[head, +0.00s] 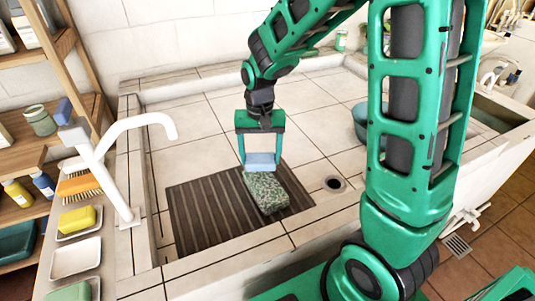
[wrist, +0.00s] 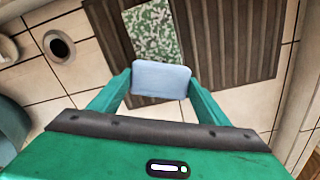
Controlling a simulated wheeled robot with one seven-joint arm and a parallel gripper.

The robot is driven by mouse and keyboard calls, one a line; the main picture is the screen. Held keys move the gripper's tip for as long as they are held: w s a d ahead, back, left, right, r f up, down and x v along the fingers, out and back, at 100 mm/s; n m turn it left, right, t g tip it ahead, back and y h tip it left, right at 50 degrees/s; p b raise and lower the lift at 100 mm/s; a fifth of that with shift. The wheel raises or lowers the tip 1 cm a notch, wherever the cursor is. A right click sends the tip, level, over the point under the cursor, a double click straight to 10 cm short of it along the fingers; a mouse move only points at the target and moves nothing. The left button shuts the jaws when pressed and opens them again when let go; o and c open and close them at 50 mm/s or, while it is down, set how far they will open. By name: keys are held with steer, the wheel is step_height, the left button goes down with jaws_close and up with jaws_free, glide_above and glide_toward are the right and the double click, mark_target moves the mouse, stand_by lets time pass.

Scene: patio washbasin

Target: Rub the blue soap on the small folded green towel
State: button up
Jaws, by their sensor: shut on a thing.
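The light blue soap (head: 261,160) is held between the two fingers of my gripper (head: 260,158). The soap also shows in the wrist view (wrist: 161,80), with a finger of my gripper (wrist: 160,84) on each side. The small folded green towel (head: 265,192), speckled green and white, lies on a dark ribbed mat (head: 205,212) in the basin. In the wrist view the towel (wrist: 152,30) shows just beyond the soap, which hides its near end. The soap is at the towel's far end in the head view; I cannot tell whether they touch.
A drain hole (head: 334,184) lies right of the mat. A teal bowl (head: 361,122) stands further right. A white faucet (head: 120,150) rises at the left rim, beside a yellow soap (head: 77,219) and a scrub brush (head: 78,185). Tiles behind the mat are clear.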

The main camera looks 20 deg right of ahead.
steer(key=shift+a+r, duration=0.15)
steer(key=shift+r, duration=2.55)
steer(key=shift+f, duration=0.1)
